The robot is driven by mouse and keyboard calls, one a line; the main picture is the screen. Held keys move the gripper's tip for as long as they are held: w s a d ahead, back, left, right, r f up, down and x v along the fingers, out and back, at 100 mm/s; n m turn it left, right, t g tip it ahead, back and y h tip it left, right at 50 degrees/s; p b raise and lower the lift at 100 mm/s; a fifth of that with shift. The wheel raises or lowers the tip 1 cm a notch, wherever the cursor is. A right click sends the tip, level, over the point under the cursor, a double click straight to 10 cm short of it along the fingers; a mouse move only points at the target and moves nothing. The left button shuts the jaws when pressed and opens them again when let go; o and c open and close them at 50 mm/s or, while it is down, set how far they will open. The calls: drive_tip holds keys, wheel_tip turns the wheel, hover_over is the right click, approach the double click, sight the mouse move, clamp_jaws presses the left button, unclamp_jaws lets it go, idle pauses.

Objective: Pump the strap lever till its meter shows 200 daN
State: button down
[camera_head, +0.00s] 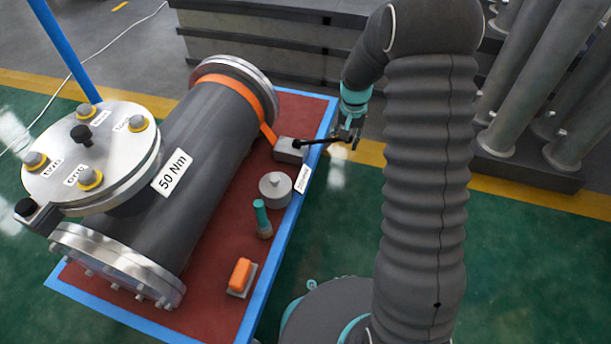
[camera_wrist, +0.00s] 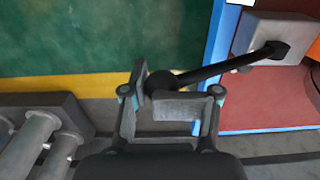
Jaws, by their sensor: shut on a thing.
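The strap lever (camera_head: 318,141) is a black rod with a dark knob. It sticks out to the right from a grey ratchet box (camera_head: 290,150) at the end of the orange strap (camera_head: 266,131). In the wrist view the lever (camera_wrist: 225,66) runs from the box (camera_wrist: 270,35) at the upper right to its knob between my fingers. My gripper (camera_head: 349,134) is shut on the lever's knob, outside the blue platform edge; it also shows in the wrist view (camera_wrist: 160,88). No meter reading is legible; a small white label (camera_head: 303,179) beside the box is too small to read.
The grey flanged shell (camera_head: 190,150) lies on a red platform with a blue rim (camera_head: 287,220). A grey weight-like cylinder (camera_head: 275,188), a teal-handled tool (camera_head: 261,215) and an orange block (camera_head: 240,274) stand nearby. Grey pipes (camera_head: 540,90) stand at the right.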

wheel_tip(320, 180, up, 10)
drive_tip(key=p, duration=0.6)
drive_tip(key=shift+s+d+r, duration=0.1)
drive_tip(key=shift+d+r, duration=0.05)
drive_tip(key=shift+r, duration=0.05)
idle(0.9)
drive_tip(key=a, duration=0.1)
drive_tip(key=w+a+r+p, duration=0.1)
drive_tip(key=a+r+p, duration=0.1)
drive_tip(key=shift+w+a+r, duration=0.25)
drive_tip(key=shift+a, duration=0.05)
